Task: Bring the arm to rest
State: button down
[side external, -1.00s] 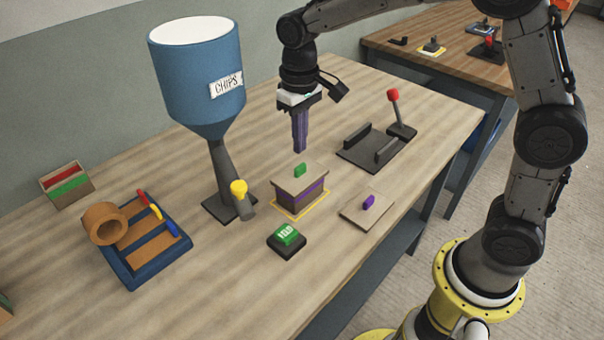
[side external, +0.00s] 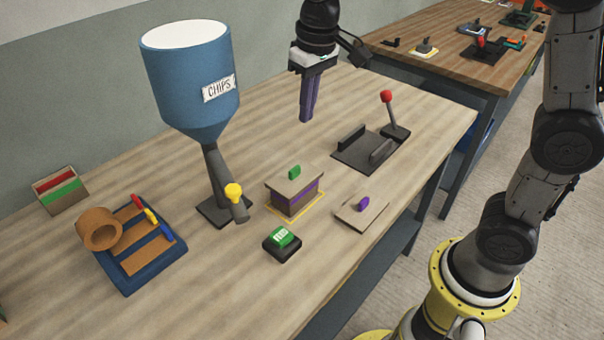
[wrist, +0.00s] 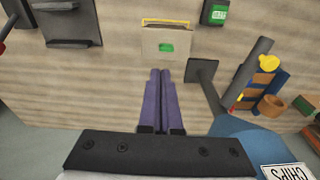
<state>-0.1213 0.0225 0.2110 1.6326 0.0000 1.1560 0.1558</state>
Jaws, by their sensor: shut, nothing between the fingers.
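My gripper (side external: 306,117) hangs in the air above the back part of the wooden table, pointing down. Its purple fingers are shut with nothing between them; they also show in the wrist view (wrist: 160,72). Below and in front of it stands a mould box (side external: 294,197) with a purple band and a lid with a green handle, inside a yellow outline. The fingers are clear of it. In the wrist view the box (wrist: 167,40) lies beyond the fingertips.
A blue chips hopper (side external: 190,85) with a yellow-knobbed spout stands left of my gripper. A dark fixture (side external: 362,152) with a red-knobbed lever is at right. A green button (side external: 282,242), a loose lid with a purple handle (side external: 361,210) and a blue tool tray (side external: 140,250) stand nearer the front.

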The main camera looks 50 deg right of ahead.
jog(key=s+d+r+t, duration=0.2)
jog(key=s+r, duration=0.2)
jog(key=s, duration=0.2)
jog(key=s+d+f+t, duration=0.1)
jog(key=s+f, duration=0.1)
jog(key=s, duration=0.6)
jog(key=s+d+f+t, duration=0.1)
jog(key=s+f, duration=0.2)
jog(key=s, duration=0.5)
jog(key=shift+d, duration=0.35)
